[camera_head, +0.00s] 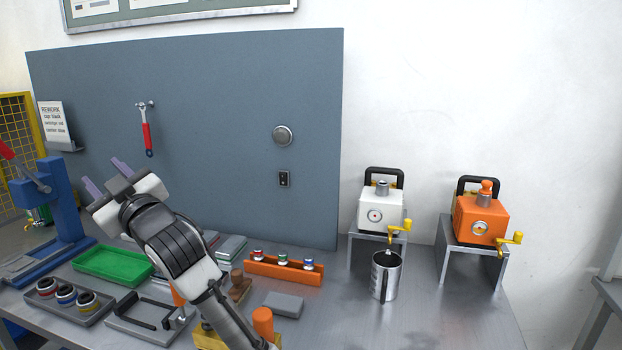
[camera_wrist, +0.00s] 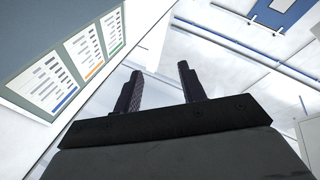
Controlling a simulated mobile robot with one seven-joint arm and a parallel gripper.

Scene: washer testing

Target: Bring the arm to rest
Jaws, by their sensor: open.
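My gripper (camera_head: 107,177) is raised above the left part of the workbench, in front of the grey-blue back panel (camera_head: 230,120). Its two fingers stand apart with nothing between them. In the wrist view my gripper (camera_wrist: 160,90) also shows open and empty. That view looks upward past the fingers to the ceiling and a framed notice board (camera_wrist: 65,65) on the wall.
A blue press (camera_head: 57,205), a green tray (camera_head: 112,264) and a grey tray of rings (camera_head: 95,308) lie at left. An orange rack (camera_head: 284,270), a metal jug (camera_head: 385,277), a white device (camera_head: 380,209) and an orange device (camera_head: 480,218) stand right. The front right bench is clear.

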